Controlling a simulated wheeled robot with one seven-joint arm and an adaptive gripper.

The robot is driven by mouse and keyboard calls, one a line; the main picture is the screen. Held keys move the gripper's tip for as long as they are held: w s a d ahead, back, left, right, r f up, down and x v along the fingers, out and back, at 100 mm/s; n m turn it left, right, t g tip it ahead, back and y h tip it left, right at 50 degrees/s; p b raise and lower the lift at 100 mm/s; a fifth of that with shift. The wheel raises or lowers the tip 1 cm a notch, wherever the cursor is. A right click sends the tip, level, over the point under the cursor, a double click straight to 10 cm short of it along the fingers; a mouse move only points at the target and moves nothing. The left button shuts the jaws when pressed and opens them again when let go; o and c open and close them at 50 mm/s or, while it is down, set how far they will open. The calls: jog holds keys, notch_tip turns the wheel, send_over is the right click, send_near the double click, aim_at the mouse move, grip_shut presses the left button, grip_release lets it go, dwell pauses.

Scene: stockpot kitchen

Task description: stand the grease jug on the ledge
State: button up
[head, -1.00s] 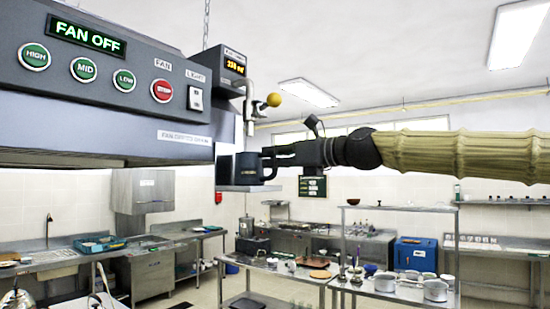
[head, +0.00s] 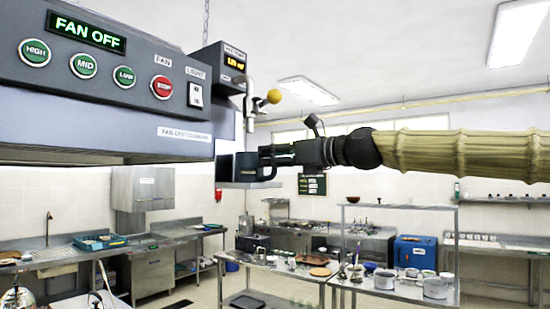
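The grease jug (head: 245,165) is a small dark cup under the hood's front right corner in the head view. It is upright, with its handle toward the right. The ledge (head: 272,185) is a small pale plate directly below it; the jug's base looks at or very near its top, and I cannot tell whether it touches. My gripper (head: 270,156) comes in level from the right and appears shut on the jug's handle. Its dark fingers cover part of the handle, and the jug's inside is hidden.
The grey hood (head: 110,90) with fan buttons fills the upper left. Above the jug are a pipe with a yellow knob (head: 274,96) and a box with an orange display (head: 234,62). Steel counters and a table (head: 280,280) stand lower and farther back.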

jog(key=v, duration=1.2)
jog(key=shift+d+f, duration=0.1)
jog(key=shift+d, duration=0.05)
dwell(0.3)
jog(key=v, duration=0.6)
jog(key=shift+s+d+p, duration=0.25)
jog(key=shift+d+p, duration=0.1)
jog(key=shift+p, duration=0.1)
dwell(0.9)
dwell(0.3)
jog(key=v, duration=0.7)
dwell(1.3)
jog(key=shift+s+f, duration=0.1)
jog(key=shift+f, duration=0.05)
jog(key=shift+b+v, duration=0.35)
jog(key=shift+v, duration=2.6)
